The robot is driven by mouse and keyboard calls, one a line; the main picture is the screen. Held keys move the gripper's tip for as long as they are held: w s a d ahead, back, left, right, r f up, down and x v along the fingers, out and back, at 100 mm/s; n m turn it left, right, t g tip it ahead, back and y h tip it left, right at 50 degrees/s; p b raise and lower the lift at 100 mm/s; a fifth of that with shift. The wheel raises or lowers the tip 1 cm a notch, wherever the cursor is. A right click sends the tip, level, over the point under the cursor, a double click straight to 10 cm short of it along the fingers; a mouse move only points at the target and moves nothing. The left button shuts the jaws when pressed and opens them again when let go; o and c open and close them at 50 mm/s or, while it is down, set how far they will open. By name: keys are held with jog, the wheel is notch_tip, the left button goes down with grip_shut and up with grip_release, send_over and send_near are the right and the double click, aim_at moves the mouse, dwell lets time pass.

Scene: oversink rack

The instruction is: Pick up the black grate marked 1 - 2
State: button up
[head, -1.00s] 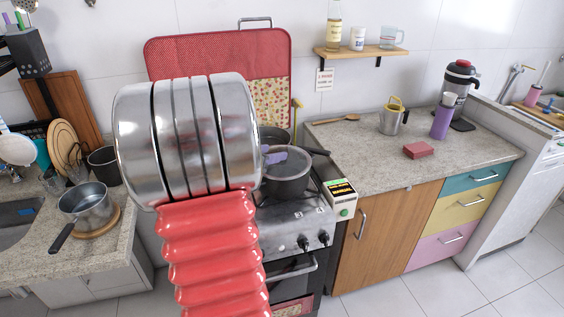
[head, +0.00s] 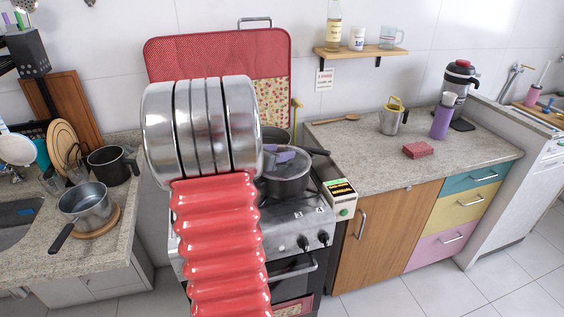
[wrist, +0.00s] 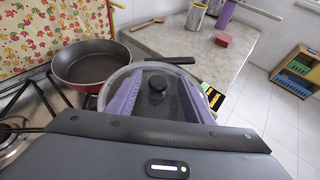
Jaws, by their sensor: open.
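A black grate (wrist: 16,130) shows in part at the left of the wrist view, over the steel stove top (wrist: 12,152). I cannot read a mark on it, and my arm hides the left of the stove in the head view. In the head view, the purple of my gripper (head: 284,155) shows just above that lid.
A red-sided frying pan (wrist: 92,65) stands behind the grate, its handle reaching right. A box with a yellow-and-black label (head: 341,190) is right of the stove. The right counter (head: 370,165) has free room.

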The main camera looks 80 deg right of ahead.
dwell(0.4)
grip_shut()
dwell(0.4)
